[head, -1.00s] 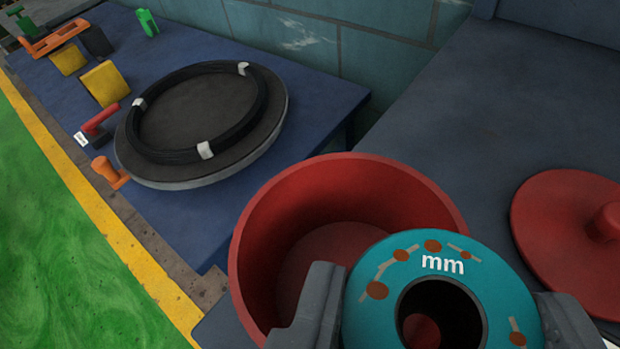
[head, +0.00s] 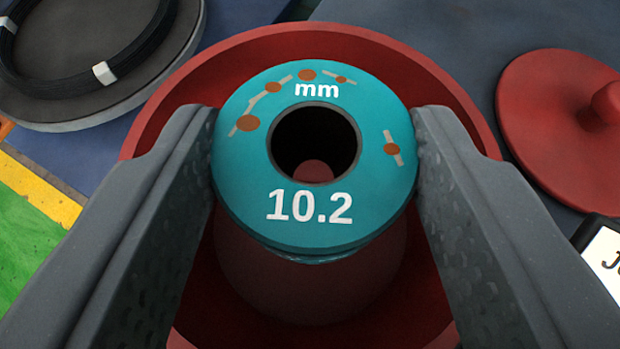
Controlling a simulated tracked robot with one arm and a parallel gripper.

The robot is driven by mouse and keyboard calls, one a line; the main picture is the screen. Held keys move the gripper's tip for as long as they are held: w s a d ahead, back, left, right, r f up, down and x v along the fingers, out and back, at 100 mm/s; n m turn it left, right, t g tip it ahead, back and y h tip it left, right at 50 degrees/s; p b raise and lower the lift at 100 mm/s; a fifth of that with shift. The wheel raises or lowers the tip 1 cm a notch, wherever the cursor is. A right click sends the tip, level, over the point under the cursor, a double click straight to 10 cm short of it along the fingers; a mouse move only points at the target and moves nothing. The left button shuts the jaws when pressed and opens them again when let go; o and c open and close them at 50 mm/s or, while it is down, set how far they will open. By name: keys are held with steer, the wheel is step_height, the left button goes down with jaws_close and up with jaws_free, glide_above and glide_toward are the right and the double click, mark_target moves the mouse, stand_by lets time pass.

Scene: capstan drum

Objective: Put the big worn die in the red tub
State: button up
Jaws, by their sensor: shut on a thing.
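The big worn die is a teal ring (head: 372,212) with a dark central hole, brown worn spots and the marks "mm" and "10.2" on its face. My gripper (head: 314,150) is shut on it, one finger on its left side and one on its right. The red tub (head: 455,85) is open and lies below and around the die in the picture. The die is over the tub's mouth; how far it is above the tub floor I cannot tell. The die and the fingers hide part of the tub's inside.
A red lid (head: 550,120) with a knob lies on the dark surface right of the tub. A white label (head: 606,262) shows at the right edge. A round grey disc (head: 110,45) with a black wire coil is at the upper left. Green floor with a yellow stripe is at lower left.

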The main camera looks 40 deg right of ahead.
steer(key=shift+r, duration=0.1)
steer(key=shift+f, duration=0.35)
steer(key=shift+f+b, duration=0.25)
steer(key=shift+b, duration=0.1)
steer(key=o, duration=1.4)
steer(key=shift+r, duration=0.1)
steer(key=shift+r+p, duration=0.35)
steer(key=shift+r, duration=0.05)
steer(key=shift+s+a+r, duration=0.1)
steer(key=shift+s+r, duration=0.05)
steer(key=shift+r, duration=0.1)
steer(key=b+v, duration=0.1)
steer(key=v, duration=1)
steer(key=shift+s+a, duration=0.2)
steer(key=shift+s, duration=0.05)
steer(key=shift+r, duration=0.15)
